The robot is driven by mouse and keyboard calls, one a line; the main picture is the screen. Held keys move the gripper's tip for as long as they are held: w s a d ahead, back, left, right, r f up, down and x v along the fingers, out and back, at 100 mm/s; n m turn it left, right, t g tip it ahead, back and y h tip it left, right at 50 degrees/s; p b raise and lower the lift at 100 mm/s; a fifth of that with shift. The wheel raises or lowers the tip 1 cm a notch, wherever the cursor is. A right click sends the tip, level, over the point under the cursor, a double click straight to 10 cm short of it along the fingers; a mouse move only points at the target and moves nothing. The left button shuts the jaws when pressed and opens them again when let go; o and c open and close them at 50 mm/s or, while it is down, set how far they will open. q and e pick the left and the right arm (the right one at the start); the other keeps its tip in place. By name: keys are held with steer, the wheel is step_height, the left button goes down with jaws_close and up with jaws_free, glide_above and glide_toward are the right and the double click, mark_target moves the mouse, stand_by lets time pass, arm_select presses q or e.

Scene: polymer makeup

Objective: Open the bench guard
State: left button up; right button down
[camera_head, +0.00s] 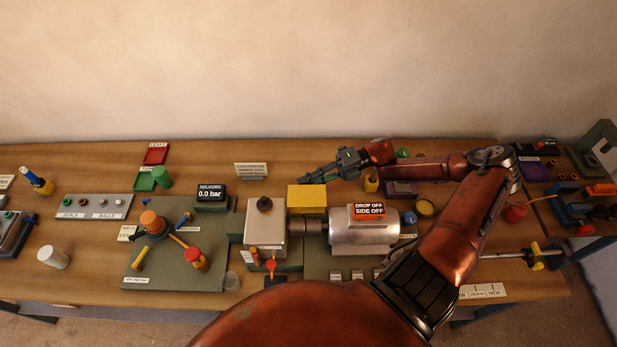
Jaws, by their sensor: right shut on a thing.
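The gripper looks shut on the guard there, though the exact contact is small and hard to see. My left gripper is not in view.
A pressure display (211,195) stands left of the block. A small label stand (251,171) is behind. Valves and bottles crowd the left bench; the back wall limits reach.

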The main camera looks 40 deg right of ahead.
steer(key=shift+s+a+r+n+h+p, duration=0.2)
steer(key=shift+r+n+p, duration=0.1)
steer(key=shift+p, duration=0.25)
steer(key=shift+s+a+r+n+h+p, duration=0.1)
steer(key=shift+s+r+n+p, duration=0.15)
steer(key=shift+p, duration=0.25)
steer(key=shift+s+a+r+n+p, duration=0.15)
steer(key=shift+n+p, duration=0.2)
steer(key=shift+p, duration=0.25)
steer(key=c, duration=1.9)
jaws_free()
steer(key=v, duration=1.2)
steer(key=shift+s, duration=0.1)
